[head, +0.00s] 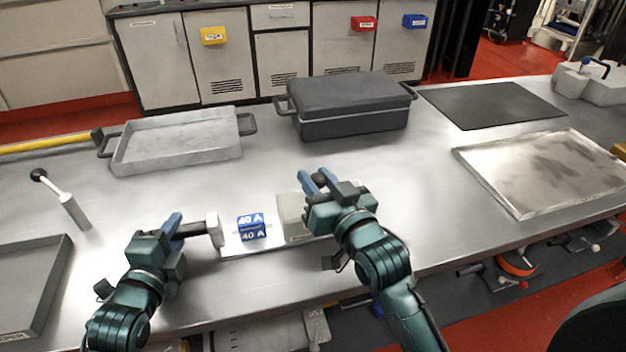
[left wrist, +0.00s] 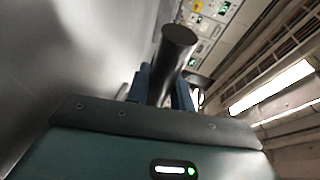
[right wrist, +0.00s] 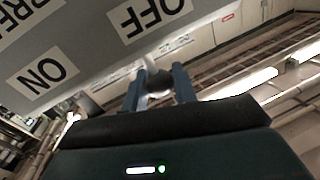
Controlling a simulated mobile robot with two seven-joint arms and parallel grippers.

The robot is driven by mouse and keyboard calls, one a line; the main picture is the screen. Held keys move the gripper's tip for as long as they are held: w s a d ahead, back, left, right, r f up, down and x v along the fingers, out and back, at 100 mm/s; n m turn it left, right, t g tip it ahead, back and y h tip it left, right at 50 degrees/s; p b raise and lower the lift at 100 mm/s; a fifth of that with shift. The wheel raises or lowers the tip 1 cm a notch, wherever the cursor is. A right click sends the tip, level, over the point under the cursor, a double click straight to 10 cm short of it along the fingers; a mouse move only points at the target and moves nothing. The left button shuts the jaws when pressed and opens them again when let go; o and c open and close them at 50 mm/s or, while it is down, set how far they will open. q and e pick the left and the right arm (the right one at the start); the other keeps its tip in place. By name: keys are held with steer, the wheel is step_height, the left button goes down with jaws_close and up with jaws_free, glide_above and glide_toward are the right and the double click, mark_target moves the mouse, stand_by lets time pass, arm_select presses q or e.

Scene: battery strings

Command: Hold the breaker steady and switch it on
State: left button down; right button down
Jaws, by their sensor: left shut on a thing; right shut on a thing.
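The breaker is a pale grey box (head: 292,218) on the worktop, partly hidden by my right arm. In the right wrist view its grey face (right wrist: 85,45) carries ON and OFF labels. A blue block marked 40 A (head: 250,227) stands left of the box. My left gripper (head: 176,226) is shut on a dark round handle (left wrist: 174,55), which runs to a pale upright end piece (head: 214,230) left of the blue block. My right gripper (head: 320,184) is shut on the breaker's lever (right wrist: 157,82), beside the OFF label; the lever is mostly hidden between its fingers.
A grey metal tray (head: 180,150) and a dark lidded case (head: 352,112) stand behind. A shallow tray (head: 540,165) and a black mat (head: 492,104) lie to the right. A black-knobbed lever (head: 62,194) and a grey tray (head: 30,290) are at left.

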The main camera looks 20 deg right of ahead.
arm_select(q)
steer(key=shift+s+f, duration=0.1)
steer(key=shift+f, duration=0.45)
arm_select(e)
steer(key=shift+d, duration=2.3)
steer(key=c, duration=1.1)
jaws_free()
steer(key=shift+c, duration=0.2)
steer(key=v, duration=1.2)
steer(key=shift+s, duration=0.1)
arm_select(q)
steer(key=c, duration=1.4)
jaws_free()
steer(key=shift+o, duration=1.3)
steer(key=shift+r, duration=0.25)
arm_select(e)
steer(key=shift+a, duration=0.1)
arm_select(q)
steer(key=shift+a, duration=0.1)
